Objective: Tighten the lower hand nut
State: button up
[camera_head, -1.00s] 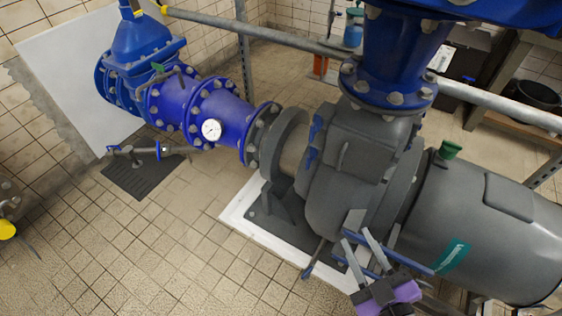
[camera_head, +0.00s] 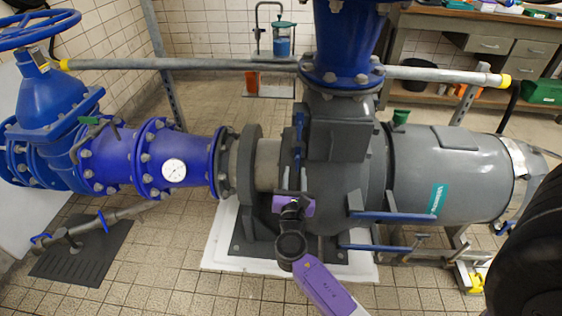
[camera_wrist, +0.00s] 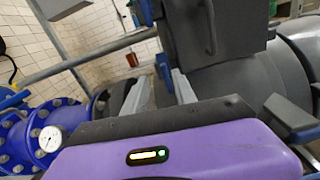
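Two small blue hand nuts sit one above the other on the left edge of the grey pump casing (camera_head: 338,130). The upper nut (camera_head: 298,122) shows clear in the head view and at the top of the wrist view (camera_wrist: 146,12). The lower hand nut (camera_wrist: 163,70) shows in the wrist view just beyond and between my fingertips. In the head view it is small and hard to separate from the fingers. My purple gripper (camera_head: 294,172) points at it from the front. Its two grey fingers (camera_wrist: 163,84) stand apart with a gap; contact with the nut cannot be told.
The blue pipe with a white gauge (camera_head: 174,170) lies to the left. The grey motor (camera_head: 450,175) stands to the right. Blue bars (camera_head: 393,217) stick out near the pump's lower right. A horizontal rail (camera_head: 200,64) runs behind. Tiled floor is free in front.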

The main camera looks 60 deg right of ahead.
aim_at(298, 159)
jog(key=shift+n, duration=0.3)
jog(key=shift+s+b+x, duration=0.15)
jog(key=shift+b+x, duration=0.05)
jog(key=shift+x, duration=1.75)
jog(key=shift+s+b+x, duration=0.1)
jog(key=shift+b+x, duration=0.1)
jog(key=shift+x, duration=1.75)
jog(key=shift+d+r, duration=0.1)
grip_shut()
